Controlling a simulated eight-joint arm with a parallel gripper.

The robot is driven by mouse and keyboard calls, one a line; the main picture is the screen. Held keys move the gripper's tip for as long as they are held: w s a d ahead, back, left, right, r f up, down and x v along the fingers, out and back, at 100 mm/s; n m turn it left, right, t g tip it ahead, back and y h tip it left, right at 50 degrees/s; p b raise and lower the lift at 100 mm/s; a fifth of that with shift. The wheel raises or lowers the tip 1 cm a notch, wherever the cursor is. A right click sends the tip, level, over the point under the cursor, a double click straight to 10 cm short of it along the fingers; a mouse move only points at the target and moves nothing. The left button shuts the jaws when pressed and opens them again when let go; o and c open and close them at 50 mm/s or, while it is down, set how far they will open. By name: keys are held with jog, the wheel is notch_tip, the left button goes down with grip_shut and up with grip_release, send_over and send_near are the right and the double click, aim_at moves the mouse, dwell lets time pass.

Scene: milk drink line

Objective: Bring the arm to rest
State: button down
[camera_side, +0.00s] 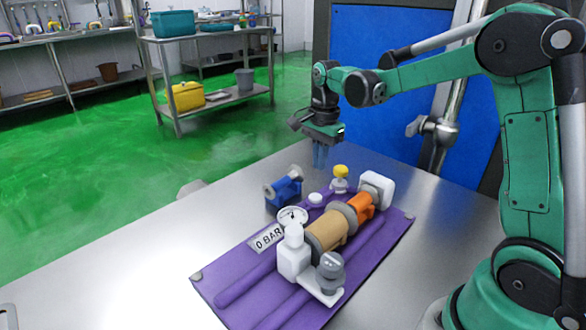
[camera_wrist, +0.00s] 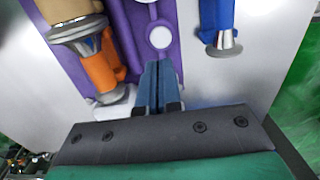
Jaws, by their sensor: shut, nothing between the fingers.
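My gripper (camera_side: 320,155) hangs from the green arm above the back part of the steel table (camera_side: 120,262), fingers pointing down. Its blue fingers are together and empty. In the wrist view my gripper (camera_wrist: 158,85) shows with the two fingertips side by side and only a thin dark line between them. It is apart from the purple panel (camera_side: 232,272) and the parts on it.
The purple panel carries a tan cylinder (camera_side: 327,231), an orange part (camera_side: 360,207), a yellow knob (camera_side: 341,171), a round gauge (camera_side: 292,216) and a "0 BAR" label. The table's left side is clear.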

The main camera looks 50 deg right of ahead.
jog(key=s+a+r+n+t, duration=0.1)
jog(key=s+a+n+t, duration=0.1)
jog(key=n, duration=0.3)
jog(key=s+a+r+n+t, duration=0.1)
jog(key=s+a+n+t, duration=0.1)
jog(key=s+a+n, duration=0.2)
jog(key=s+a+r+n+t, duration=0.1)
jog(key=s+a+n+t, duration=0.1)
jog(key=n, duration=0.5)
jog(key=shift+s+a+r+n, duration=0.35)
jog(key=shift+s+a, duration=0.3)
jog(key=shift+a, duration=0.25)
jog(key=shift+s+a+f+n+t, duration=0.15)
jog(key=shift+s+a+n+t, duration=0.15)
jog(key=shift+n+t, duration=0.3)
